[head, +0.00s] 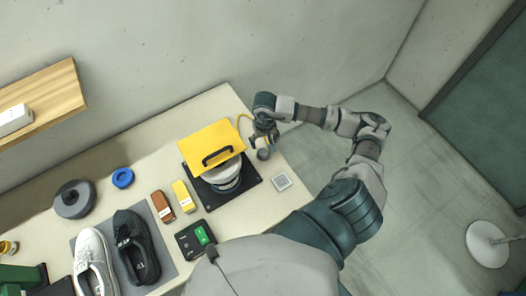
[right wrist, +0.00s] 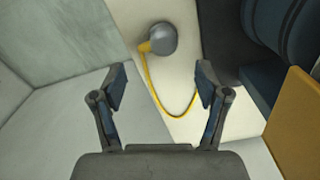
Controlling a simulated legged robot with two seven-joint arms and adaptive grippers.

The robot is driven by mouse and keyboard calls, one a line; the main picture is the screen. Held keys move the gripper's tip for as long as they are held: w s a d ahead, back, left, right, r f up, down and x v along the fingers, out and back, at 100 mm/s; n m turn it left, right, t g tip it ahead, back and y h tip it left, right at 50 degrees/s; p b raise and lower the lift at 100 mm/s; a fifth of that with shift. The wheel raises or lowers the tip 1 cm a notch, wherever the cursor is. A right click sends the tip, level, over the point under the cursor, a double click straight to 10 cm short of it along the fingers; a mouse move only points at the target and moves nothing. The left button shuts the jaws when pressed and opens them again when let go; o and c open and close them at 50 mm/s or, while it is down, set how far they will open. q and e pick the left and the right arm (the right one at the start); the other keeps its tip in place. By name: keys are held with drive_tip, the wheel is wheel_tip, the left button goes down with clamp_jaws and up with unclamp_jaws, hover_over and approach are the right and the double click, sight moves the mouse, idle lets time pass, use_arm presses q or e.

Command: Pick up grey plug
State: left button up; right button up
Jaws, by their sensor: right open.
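The grey plug (head: 263,154) is a small round grey piece on the table near its right edge. In the right wrist view the plug (right wrist: 163,38) lies at the top, with a yellow cord (right wrist: 158,98) curving from it. My right gripper (head: 262,137) is just behind the plug in the head view. In the right wrist view the right gripper (right wrist: 161,80) has its two fingers spread with nothing between the tips, and the plug shows beyond them, apart from both. My left gripper is not in view.
A machine with a yellow lid (head: 212,143) stands on a black mat (head: 243,190) left of the plug. A small pale square plate (head: 281,181) lies near the table edge. Shoes (head: 137,246) and several small items fill the left of the table (head: 130,150).

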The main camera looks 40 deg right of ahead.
sight(263, 151)
drive_tip(key=f, duration=0.4)
drive_tip(key=shift+w, duration=0.3)
drive_tip(key=f+p, duration=0.1)
drive_tip(key=f, duration=0.1)
drive_tip(key=f+p, duration=0.1)
drive_tip(key=f, duration=0.1)
drive_tip(key=shift+a+f, duration=0.2)
drive_tip(key=shift+f, duration=0.5)
drive_tip(key=c, duration=1.3)
drive_tip(key=shift+o, duration=0.2)
drive_tip(key=shift+r, duration=0.1)
